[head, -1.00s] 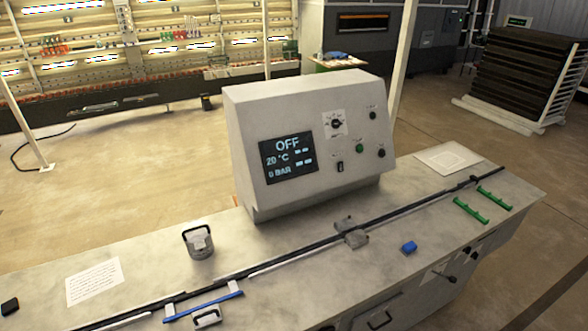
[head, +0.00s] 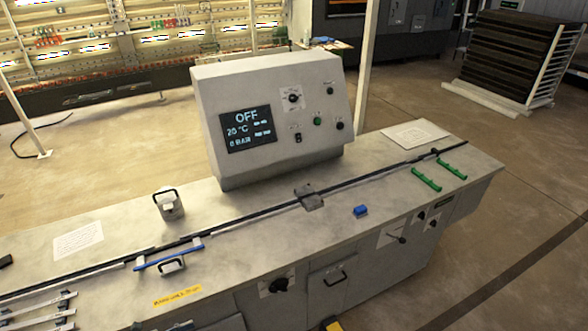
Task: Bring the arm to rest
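Neither of my arms nor grippers can be made out in the head view. The washer (head: 240,255) is a long grey bench running from lower left to upper right. Its control console (head: 268,125) stands at the back of the top. The console screen (head: 247,128) reads OFF, with lines that look like 20 °C and 0 BAR. A dark rail (head: 255,215) runs along the top, with a grey clamp (head: 308,196) at its middle.
A grey handled block (head: 168,205), a blue bar (head: 168,256), a small blue piece (head: 360,211) and green handles (head: 426,179) are on the bench top. Paper sheets (head: 78,239) lie flat. Knobs (head: 278,286) and a door handle (head: 338,278) are on the front. Open floor (head: 535,190) lies right.

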